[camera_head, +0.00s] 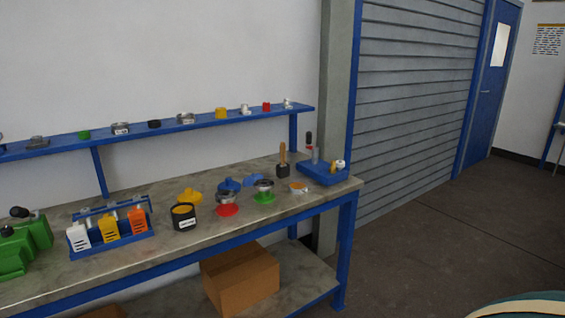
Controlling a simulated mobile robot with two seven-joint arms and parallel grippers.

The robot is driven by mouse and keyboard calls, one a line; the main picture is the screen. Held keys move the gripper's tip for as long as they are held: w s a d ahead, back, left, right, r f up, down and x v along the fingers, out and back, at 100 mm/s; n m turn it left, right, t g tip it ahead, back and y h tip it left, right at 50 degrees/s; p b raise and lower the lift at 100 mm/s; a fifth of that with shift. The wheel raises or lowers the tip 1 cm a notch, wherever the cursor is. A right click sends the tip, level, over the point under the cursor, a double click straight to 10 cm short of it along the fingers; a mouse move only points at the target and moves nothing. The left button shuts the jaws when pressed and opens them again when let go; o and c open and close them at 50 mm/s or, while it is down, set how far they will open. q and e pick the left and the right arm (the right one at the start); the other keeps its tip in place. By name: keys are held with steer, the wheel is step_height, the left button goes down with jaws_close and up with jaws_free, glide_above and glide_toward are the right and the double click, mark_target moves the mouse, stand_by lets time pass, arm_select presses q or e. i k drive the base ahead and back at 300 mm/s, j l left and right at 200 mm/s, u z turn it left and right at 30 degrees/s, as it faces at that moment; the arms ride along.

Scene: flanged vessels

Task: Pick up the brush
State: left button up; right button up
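What looks like the brush (283,160) stands upright toward the right end of the workbench (150,262). It has a tan wooden handle above a dark block. I cannot tell whether the block is its bristles or a holder. It stands just left of a blue tray (322,175) that holds a grey cylinder, a dark-and-red handled item and a small yellow-and-white item. Neither of my grippers is in view.
A blue shelf (165,129) runs behind. A cardboard box (240,280) sits below.

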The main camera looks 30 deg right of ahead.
mark_target(282, 146)
steer(key=i+l, duration=0.15)
steer(key=l, duration=0.2)
steer(key=i+l+u, duration=0.1)
steer(key=l, duration=0.2)
steer(key=i+l, duration=0.2)
steer(key=l, duration=0.15)
steer(key=i+l+u, duration=0.15)
steer(key=l, duration=0.2)
